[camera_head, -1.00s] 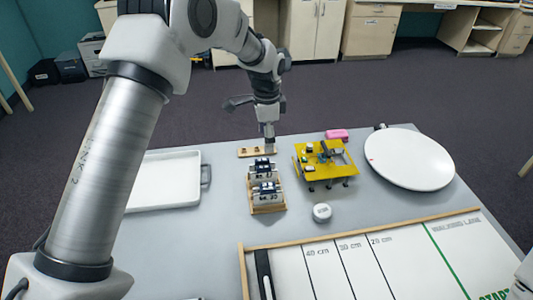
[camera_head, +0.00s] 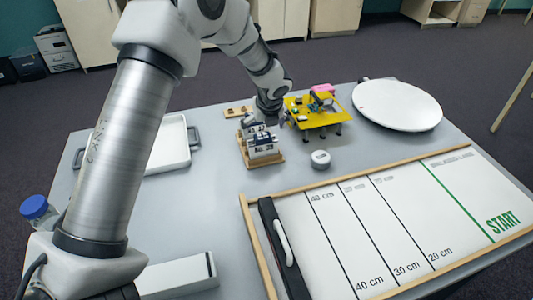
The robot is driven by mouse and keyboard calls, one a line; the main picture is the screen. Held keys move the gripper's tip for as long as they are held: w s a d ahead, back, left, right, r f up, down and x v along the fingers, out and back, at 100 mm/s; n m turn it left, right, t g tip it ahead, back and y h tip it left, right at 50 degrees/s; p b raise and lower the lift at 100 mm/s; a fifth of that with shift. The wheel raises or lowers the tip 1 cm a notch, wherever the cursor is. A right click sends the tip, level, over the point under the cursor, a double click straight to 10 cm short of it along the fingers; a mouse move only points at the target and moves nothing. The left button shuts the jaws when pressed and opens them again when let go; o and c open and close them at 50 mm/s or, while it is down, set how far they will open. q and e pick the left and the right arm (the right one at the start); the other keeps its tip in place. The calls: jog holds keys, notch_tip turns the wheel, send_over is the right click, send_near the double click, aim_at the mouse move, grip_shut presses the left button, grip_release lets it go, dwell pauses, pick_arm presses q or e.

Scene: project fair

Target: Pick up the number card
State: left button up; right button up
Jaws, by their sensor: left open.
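My left gripper (camera_head: 268,118) hangs over the back part of a small wooden rack (camera_head: 277,161) near the middle of the table. Its jaws are open, though the fingertips are small and partly hidden. The rack holds small dark and white pieces (camera_head: 263,141) with markings too small to read. I cannot pick out the number card with certainty; it may be among these pieces. I cannot tell whether the gripper touches anything. My right gripper is not in view.
A yellow board on legs (camera_head: 318,118) stands close right of the gripper, with a pink block (camera_head: 322,88). A white puck (camera_head: 320,160), round white plate (camera_head: 400,106), white tray (camera_head: 168,150), blue-capped jar (camera_head: 36,207) and wood-edged lane board (camera_head: 340,225) are around. Grey table between tray and rack is clear.

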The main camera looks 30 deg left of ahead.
pick_arm(q)
jog(key=x, duration=0.5)
jog(key=shift+s+a+f, duration=0.15)
jog(key=shift+s+f, duration=0.15)
jog(key=shift+f, duration=0.15)
jog(key=shift+w+a+f, duration=0.1)
jog(key=shift+w+f, duration=0.05)
jog(key=shift+f, duration=0.05)
jog(key=shift+r, duration=0.2)
jog(key=shift+c, duration=0.7)
jog(key=c, duration=0.6)
jog(key=shift+r, duration=0.1)
